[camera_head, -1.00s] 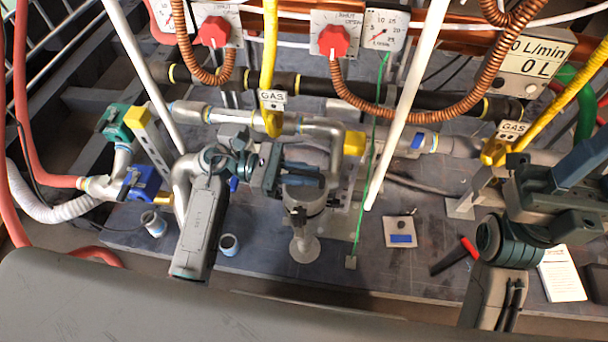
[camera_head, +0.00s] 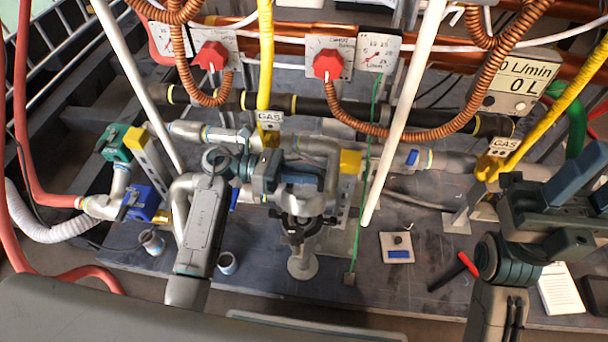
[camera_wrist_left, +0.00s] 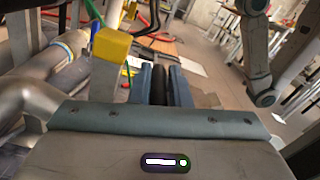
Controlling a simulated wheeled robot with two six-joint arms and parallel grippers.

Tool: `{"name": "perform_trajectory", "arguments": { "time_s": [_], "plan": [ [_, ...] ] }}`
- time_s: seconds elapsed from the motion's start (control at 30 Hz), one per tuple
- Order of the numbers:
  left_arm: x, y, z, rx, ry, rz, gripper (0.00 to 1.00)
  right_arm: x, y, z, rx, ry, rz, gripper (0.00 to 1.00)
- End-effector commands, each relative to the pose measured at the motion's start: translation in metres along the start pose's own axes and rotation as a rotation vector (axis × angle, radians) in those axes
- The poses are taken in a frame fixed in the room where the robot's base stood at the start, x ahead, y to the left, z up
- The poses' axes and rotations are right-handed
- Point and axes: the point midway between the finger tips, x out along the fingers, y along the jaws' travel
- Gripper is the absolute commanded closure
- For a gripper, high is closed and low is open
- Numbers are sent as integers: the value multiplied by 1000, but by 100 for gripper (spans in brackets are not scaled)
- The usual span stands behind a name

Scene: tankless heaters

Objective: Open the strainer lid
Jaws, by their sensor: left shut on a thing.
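The strainer (camera_head: 303,203) is a grey upright body in the pipework at the middle of the head view, above a round grey foot (camera_head: 302,264). My left gripper (camera_head: 300,178) reaches across its top from the left. In the left wrist view its two blue-grey fingers (camera_wrist_left: 166,86) are shut on a black bar-like part (camera_wrist_left: 159,84), seemingly the strainer lid's handle. The lid itself is mostly hidden behind the gripper, so I cannot tell how far it is turned or raised. My right gripper (camera_head: 572,180) is at the right, away from the strainer; its fingertips are unclear.
White pipes, a yellow gas hose (camera_head: 265,65) and a thin green line (camera_head: 366,180) run close around the strainer. Red knobs (camera_head: 328,64) are behind. A small plate with a blue label (camera_head: 397,247) and red-black pliers (camera_head: 455,271) lie on the grey board.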

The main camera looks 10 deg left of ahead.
Motion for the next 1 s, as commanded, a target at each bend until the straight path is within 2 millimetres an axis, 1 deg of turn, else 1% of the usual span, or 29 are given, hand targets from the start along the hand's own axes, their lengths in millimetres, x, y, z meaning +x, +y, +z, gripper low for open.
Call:
{"name": "perform_trajectory", "arguments": {
  "time_s": [0.27, 0.3, 0.4, 0.8, 0.87, 1.0],
  "plan": [
    [0, 2, -2, -1, 2, 4, 100, 1, 0, -2, -1, 7, 1, 64],
    [0, 2, -2, -1, 2, 4, 82, 1, 0, -2, -1, 7, 1, 64],
    [0, 1, -2, -1, 2, 4, 65, 1, 0, -2, -1, 8, 1, 64],
    [-1, 0, -1, -1, 1, 2, 65, 1, 0, -1, -1, 7, 2, 64],
    [-5, 0, -1, -1, 2, 2, 65, 2, 0, -1, -1, 6, 2, 64],
    [-23, 1, -1, -1, 6, 4, 65, 4, 0, -1, 0, 6, 3, 64]
  ]
}}
